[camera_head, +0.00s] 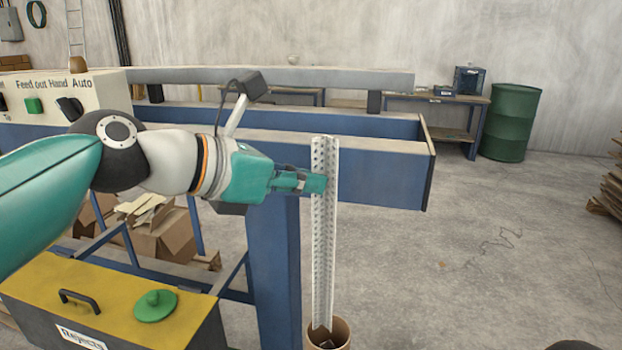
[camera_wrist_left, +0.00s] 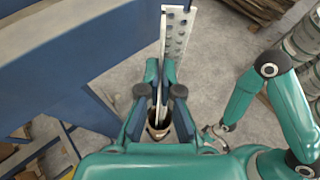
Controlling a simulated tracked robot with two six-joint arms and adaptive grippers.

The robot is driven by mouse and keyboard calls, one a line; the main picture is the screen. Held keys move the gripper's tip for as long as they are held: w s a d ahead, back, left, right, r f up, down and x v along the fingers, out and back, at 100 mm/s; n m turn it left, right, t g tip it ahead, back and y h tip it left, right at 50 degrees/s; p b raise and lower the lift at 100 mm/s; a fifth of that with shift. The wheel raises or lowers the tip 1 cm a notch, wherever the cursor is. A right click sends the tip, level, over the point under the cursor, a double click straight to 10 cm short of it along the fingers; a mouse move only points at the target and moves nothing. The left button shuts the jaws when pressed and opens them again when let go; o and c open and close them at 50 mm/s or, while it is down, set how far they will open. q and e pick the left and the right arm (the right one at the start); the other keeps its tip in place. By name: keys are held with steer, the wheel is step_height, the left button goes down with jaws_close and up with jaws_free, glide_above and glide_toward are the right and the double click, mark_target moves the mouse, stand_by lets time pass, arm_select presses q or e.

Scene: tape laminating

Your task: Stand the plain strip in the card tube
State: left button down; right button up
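A long pale strip (camera_head: 324,245) with rows of dark holes or dots stands nearly upright in the head view. My left gripper (camera_head: 318,184) is shut on its upper part. In the left wrist view the strip (camera_wrist_left: 176,38) passes between my left fingertips (camera_wrist_left: 161,76). The brown card tube (camera_head: 344,338) is below, at the bottom edge. The strip's lower end is at the tube's mouth and looks just inside the rim. In the left wrist view the tube (camera_wrist_left: 152,136) is partly hidden by the fingers. My right gripper (camera_wrist_left: 214,134) shows small there; its fingers are unclear.
A blue machine frame (camera_head: 375,172) stands close behind the strip. A yellow-topped rejects box (camera_head: 100,300) is at lower left. A green drum (camera_head: 511,122) and a bench (camera_head: 440,98) stand at the back.

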mark_target(327, 216)
arm_select(q)
steer(key=shift+a, duration=0.1)
steer(key=shift+f, duration=0.15)
stand_by(0.3)
step_height(327, 216, down, 6)
steer(key=b, duration=0.4)
steer(key=shift+r, duration=0.25)
stand_by(0.7)
steer(key=shift+r, duration=0.15)
steer(key=shift+r+p, duration=0.4)
steer(key=shift+p, duration=0.35)
steer(key=shift+s+p, duration=0.25)
steer(key=shift+p, duration=0.15)
steer(key=shift+f, duration=0.1)
